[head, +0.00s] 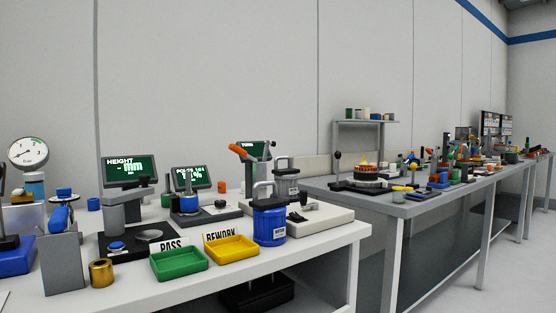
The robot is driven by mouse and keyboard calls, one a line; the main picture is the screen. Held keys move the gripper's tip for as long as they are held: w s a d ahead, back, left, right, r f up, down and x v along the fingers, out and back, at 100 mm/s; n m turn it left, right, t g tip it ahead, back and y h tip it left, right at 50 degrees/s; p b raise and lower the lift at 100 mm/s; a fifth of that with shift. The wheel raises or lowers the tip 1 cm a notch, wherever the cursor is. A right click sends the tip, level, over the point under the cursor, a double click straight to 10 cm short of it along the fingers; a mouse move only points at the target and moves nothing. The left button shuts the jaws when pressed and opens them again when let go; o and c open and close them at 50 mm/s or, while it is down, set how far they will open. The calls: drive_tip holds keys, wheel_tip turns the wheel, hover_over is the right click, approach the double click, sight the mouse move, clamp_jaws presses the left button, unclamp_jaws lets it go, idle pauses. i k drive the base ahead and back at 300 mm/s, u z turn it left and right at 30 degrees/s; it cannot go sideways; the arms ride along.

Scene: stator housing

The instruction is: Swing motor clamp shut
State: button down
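A lever with an orange handle (240,149) stands up and tilts to the left, above a white-based fixture (325,216) at the right end of the near bench. It looks like a clamp lever, but I cannot tell for sure that it is the motor clamp. A blue cylindrical housing (270,226) with a grey loop handle on top stands in front of it and hides its lower part. A dark metal frame with a cylinder (287,178) stands behind. My gripper is not in view.
A green PASS tray (179,274) and a yellow REWORK tray (232,260) lie along the bench's front edge. A brass cylinder (102,272) and a grey block (63,263) stand at left. A second, crowded bench (405,208) extends right. Floor is open at lower right.

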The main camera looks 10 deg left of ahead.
sight(235, 148)
drive_tip(key=k, duration=1.05)
drive_tip(key=u, duration=0.65)
drive_tip(key=i, duration=0.95)
drive_tip(key=z, duration=0.05)
